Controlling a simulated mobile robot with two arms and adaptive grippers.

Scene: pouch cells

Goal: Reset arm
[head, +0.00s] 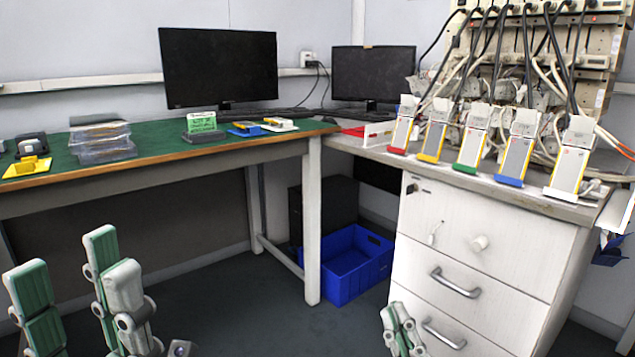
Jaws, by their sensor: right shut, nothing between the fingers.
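My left gripper (68,262) is at the bottom left, in front of the green-topped table. Its green-padded fingers stand apart with nothing visible between them. My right gripper (397,318) is low at the bottom centre-right, in front of the white drawer cabinet. Its fingers are close together and hold nothing. Most of both arms is out of view. Neither gripper touches the table or cabinet as far as I can see.
The green table (160,160) carries stacked plastic trays (103,141), a yellow-based device (28,160) and monitors. Several coloured cell holders (470,140) line the white cabinet (480,250) top, below cabled equipment. A blue crate (350,262) sits on the floor. Open floor lies between the grippers.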

